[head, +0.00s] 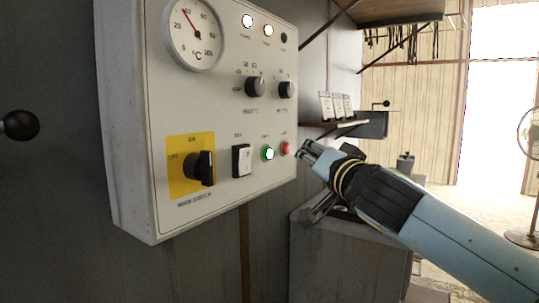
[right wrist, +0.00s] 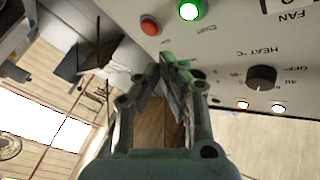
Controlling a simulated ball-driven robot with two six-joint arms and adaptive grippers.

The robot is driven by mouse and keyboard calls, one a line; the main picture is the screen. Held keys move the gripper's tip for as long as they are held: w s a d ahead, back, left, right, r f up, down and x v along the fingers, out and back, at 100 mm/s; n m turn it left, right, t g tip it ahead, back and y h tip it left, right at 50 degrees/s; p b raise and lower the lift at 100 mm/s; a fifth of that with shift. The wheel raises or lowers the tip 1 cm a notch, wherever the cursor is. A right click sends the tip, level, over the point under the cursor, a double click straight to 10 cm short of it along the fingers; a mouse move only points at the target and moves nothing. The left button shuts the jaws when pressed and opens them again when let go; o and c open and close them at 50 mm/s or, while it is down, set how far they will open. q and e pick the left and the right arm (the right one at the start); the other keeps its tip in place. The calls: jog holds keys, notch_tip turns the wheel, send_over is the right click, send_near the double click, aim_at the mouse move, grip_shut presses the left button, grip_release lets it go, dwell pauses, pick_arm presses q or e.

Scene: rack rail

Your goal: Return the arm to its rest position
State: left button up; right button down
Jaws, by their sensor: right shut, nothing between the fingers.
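My right gripper (head: 306,150) comes in from the right in the head view, just right of the control panel's lower right edge, beside the red button (head: 286,148). In the right wrist view my right gripper (right wrist: 172,62) has its fingertips together with nothing between them, below the red button (right wrist: 151,26) and the lit green button (right wrist: 190,10). Whether the fingertips touch the panel is hard to tell. The panel (head: 220,110) is a white box on the wall. My left gripper is not in either view.
The panel holds a gauge (head: 195,33), dark knobs (head: 255,87), a rocker switch (head: 241,160) and a main switch (head: 201,168) on a yellow plate. A grey cabinet (head: 345,262) stands below my right arm. A small shelf (head: 335,126) holds cards. Open floor lies at right.

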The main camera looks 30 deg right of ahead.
jog(key=s+d+f+m+g+b, duration=0.1)
jog(key=d+f+g, duration=0.15)
jog(key=f, duration=1.15)
jog(key=s+d+f+g+b, duration=0.1)
jog(key=f+g+b, duration=0.15)
jog(key=f, duration=1.15)
jog(key=s+a+f+n+g, duration=0.15)
jog(key=s+f, duration=0.25)
jog(key=f, duration=0.5)
jog(key=s+f+g, duration=0.3)
jog(key=s+f, duration=0.1)
jog(key=f, duration=0.6)
jog(key=s+a+f+n+g+y+b, duration=0.1)
jog(key=s+a+f+g, duration=0.15)
jog(key=s+f, duration=0.7)
jog(key=s+a+f+n+g+y+b, duration=0.1)
jog(key=s+a+f+n+g, duration=0.15)
jog(key=s+f, duration=0.7)
jog(key=s+a+f+n+g, duration=0.1)
jog(key=s+a+f+n, duration=0.1)
jog(key=s, duration=0.4)
jog(key=s+a+f+n+g+y, duration=0.1)
jog(key=s+a+f+n, duration=0.1)
jog(key=s+f, duration=0.2)
jog(key=s+a+f+n+g, duration=0.1)
jog(key=s+f+n, duration=0.1)
jog(key=s, duration=0.8)
jog(key=shift+a+f+n+y, duration=0.3)
jog(key=shift+a+f+y, duration=0.1)
jog(key=shift+f, duration=0.35)
